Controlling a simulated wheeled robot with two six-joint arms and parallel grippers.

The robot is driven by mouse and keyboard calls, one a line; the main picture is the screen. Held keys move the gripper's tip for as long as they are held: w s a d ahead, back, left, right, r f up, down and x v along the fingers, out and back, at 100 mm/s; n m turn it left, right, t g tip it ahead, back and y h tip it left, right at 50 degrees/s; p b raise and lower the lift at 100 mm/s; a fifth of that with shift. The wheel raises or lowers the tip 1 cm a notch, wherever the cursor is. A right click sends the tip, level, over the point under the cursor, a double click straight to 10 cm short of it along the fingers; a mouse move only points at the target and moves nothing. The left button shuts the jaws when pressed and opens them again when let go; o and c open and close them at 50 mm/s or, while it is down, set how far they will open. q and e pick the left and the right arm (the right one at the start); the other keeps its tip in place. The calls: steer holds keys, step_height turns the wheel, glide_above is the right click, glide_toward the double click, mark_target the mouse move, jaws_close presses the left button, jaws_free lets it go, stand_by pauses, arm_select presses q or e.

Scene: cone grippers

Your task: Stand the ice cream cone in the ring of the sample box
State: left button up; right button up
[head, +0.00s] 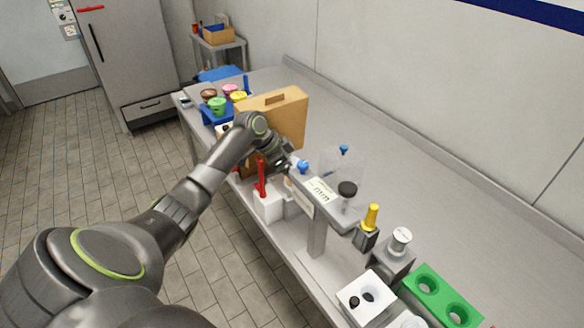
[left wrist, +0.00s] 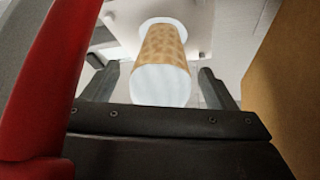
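The ice cream cone (left wrist: 163,55) has a tan waffle pattern and a pale, rounded near end. In the left wrist view it lies between the two dark fingers of my left gripper (left wrist: 160,88), with gaps visible on both sides. Its far end meets a white ring (left wrist: 165,22) on a pale panel; I cannot tell how far it sits in it. In the head view my left gripper (head: 287,168) is beside a clear box (head: 342,165) with a white labelled front, probably the sample box. The fingertips are mostly hidden there. My right gripper is not in view.
A brown case (head: 285,112) stands close behind my left gripper. A red-handled tool (head: 261,180) in a white stand is close in front. Coloured tubs (head: 217,103) sit farther back. A green block (head: 428,285) and white block (head: 365,297) are near right. The table's wall side is clear.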

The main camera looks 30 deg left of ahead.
arm_select(q)
step_height(320, 180, up, 9)
steer(key=b, duration=0.2)
steer(key=shift+f+b, duration=0.1)
steer(key=shift+b, duration=0.25)
steer(key=shift+r, duration=0.6)
